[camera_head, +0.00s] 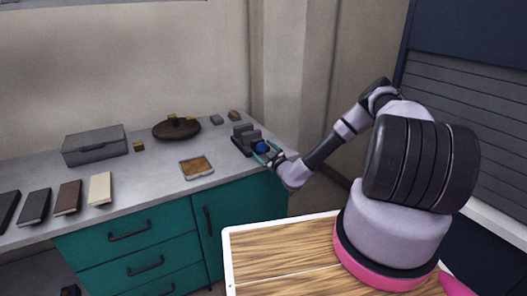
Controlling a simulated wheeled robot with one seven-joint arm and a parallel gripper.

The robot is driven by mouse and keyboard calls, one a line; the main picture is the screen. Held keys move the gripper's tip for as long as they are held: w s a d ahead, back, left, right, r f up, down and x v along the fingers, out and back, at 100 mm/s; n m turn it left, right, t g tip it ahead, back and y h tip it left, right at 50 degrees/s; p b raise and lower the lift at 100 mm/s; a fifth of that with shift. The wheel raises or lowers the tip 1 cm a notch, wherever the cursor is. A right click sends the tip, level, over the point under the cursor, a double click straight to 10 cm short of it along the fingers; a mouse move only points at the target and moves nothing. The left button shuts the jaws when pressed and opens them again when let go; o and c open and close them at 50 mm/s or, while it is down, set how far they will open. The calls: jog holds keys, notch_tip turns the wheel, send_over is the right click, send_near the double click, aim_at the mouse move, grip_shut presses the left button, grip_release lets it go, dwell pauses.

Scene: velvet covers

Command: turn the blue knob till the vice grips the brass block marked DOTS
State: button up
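A dark grey vice (243,143) stands near the right end of the grey counter. Its blue knob (261,147) faces toward the front right. My gripper (265,152) reaches in from the right, with its teal fingers at the knob. The view is too small to tell whether the fingers are closed on it. Small brass-coloured blocks lie about: one on the counter (138,146), one on the round brown stand (177,128), and one at the back right (234,115). No DOTS marking can be read, and I cannot tell whether a block is between the vice jaws.
A grey lidded box (94,147) stands at the back left. Several books, including a cream one (100,188), lie along the front left. A shallow tray with a brown inside (197,168) lies left of the vice. A small grey block (216,120) sits at the back.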

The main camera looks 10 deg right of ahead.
jog(key=v, duration=1)
jog(key=shift+s, duration=0.4)
jog(key=shift+d+r, duration=0.1)
jog(key=shift+r, duration=0.05)
